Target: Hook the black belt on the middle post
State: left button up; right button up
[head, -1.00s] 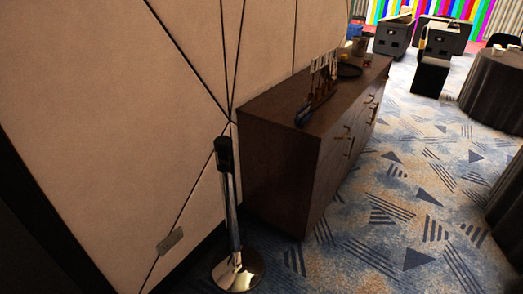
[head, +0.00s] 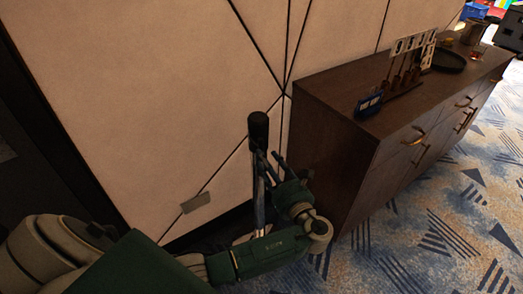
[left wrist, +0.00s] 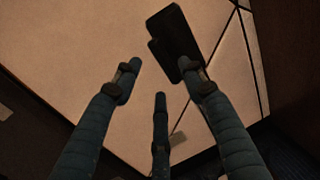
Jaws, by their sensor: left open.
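One post (head: 258,170) shows in the head view: a slim shiny stanchion with a black head (head: 258,127), standing upright by the panelled wall. I see no stretched belt and no second post. My left gripper (head: 268,160) is just in front of the post, below its black head, and covers part of the pole. In the left wrist view its fingers (left wrist: 158,82) are spread apart. The dark head (left wrist: 172,32) lies beyond them, overlapping the right fingertip; I cannot tell whether they touch. The post's base is mostly hidden by my arm. My right gripper is out of view.
A dark wooden sideboard (head: 345,165) stands close to the right of my left gripper. On it are a blue sign (head: 369,104), a small rack (head: 404,75) and a dark round tray (head: 448,60). The wall is close behind the post. Patterned carpet (head: 430,235) is open at the right.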

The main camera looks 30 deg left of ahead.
aim_at(255, 142)
pick_arm(q)
jog(key=b+x, duration=0.2)
jog(key=x, duration=0.4)
jog(key=shift+w+f, duration=0.1)
jog(key=shift+w, duration=0.15)
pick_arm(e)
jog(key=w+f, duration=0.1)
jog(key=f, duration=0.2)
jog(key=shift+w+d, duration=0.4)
pick_arm(q)
jog(key=shift+c, duration=0.2)
jog(key=shift+a, duration=0.1)
grip_shut()
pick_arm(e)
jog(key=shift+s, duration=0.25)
